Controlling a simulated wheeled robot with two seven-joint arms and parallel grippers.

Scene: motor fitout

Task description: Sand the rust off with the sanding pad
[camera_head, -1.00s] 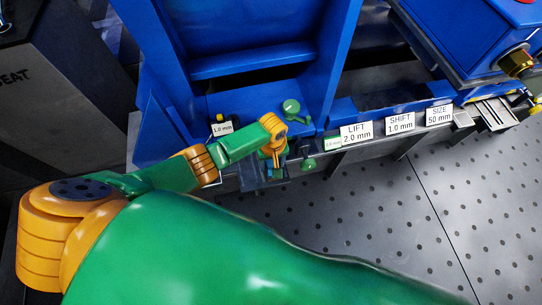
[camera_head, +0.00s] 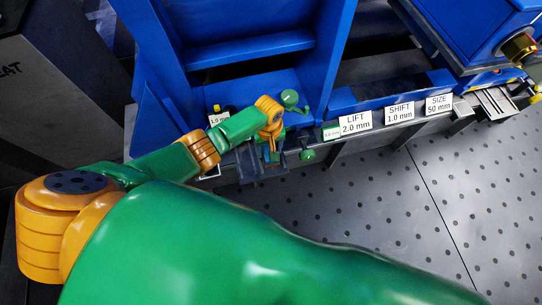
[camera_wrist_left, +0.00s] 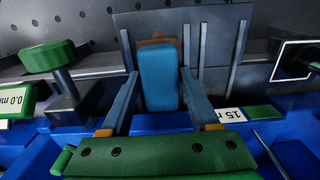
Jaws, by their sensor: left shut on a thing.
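My left gripper (camera_head: 269,153) hangs at the front edge of the blue machine, beside the green knobs. In the left wrist view, my left gripper (camera_wrist_left: 157,55) is shut on a blue block, which I take to be the sanding pad (camera_wrist_left: 159,82). The pad stands lengthwise between the two blue-grey fingers. A brown patch (camera_wrist_left: 157,42) shows at the pad's far end. I cannot tell whether it is rust or part of the pad. Dark metal plates lie just behind it. In the head view the pad is too small to make out. My right gripper is not in view.
A green knob (camera_head: 289,97) and a lower green knob (camera_head: 307,155) are close to the gripper. The blue machine frame (camera_head: 325,70) rises behind. The perforated grey floor (camera_head: 400,210) is clear.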

